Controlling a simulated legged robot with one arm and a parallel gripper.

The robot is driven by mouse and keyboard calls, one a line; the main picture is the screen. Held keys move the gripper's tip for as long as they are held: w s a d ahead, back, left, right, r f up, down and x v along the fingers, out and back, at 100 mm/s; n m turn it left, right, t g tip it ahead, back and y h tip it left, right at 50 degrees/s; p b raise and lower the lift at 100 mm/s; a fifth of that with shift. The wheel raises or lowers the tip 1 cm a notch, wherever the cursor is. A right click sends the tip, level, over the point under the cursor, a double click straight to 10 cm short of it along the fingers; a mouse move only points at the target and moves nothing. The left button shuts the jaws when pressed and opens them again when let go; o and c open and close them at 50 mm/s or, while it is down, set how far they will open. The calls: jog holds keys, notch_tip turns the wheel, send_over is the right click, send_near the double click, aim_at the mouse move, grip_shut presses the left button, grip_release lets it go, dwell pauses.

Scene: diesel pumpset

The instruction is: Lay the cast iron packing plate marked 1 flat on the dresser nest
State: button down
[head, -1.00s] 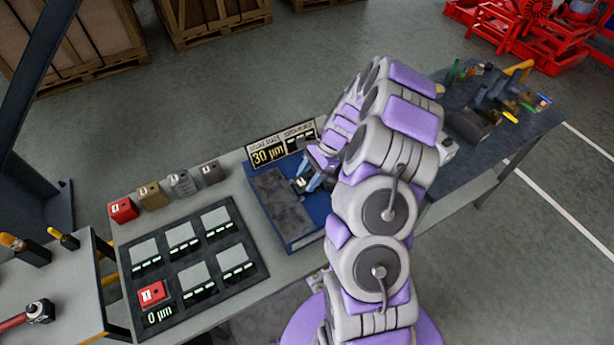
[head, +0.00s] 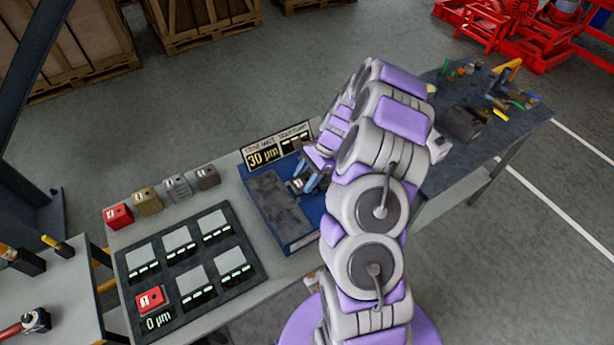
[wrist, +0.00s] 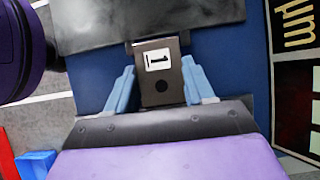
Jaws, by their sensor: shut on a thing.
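The cast iron packing plate (wrist: 160,82) is dark grey-brown, with a white label marked 1 and a dark round hole. My gripper (wrist: 160,68) is shut on it, with a light blue finger on each side. In the head view my gripper (head: 307,182) is at the right part of a blue stand (head: 303,240) with a dark grey slab (head: 272,200) on top. I cannot tell which part is the dresser nest. In the wrist view the plate's far end meets the edge of the dark slab (wrist: 150,22); whether they touch is unclear.
A 30 µm display (head: 264,157) stands behind the stand. Red, brass, grey and brown blocks (head: 178,186) line the bench's back. A dark tray (head: 238,283) with several pads holds a red block (head: 151,300) at front left. A cluttered dark table (head: 530,115) is at right.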

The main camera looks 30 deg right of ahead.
jog(key=shift+a+f, duration=0.1)
jog(key=shift+f, duration=0.1)
jog(key=c, duration=0.8)
grip_release()
jog(key=o, duration=0.5)
jog(key=shift+d, duration=0.35)
jog(key=shift+a, duration=0.1)
jog(key=shift+r, duration=0.2)
jog(key=p+v, duration=0.1)
jog(key=v, duration=1.6)
jog(key=shift+p, duration=0.3)
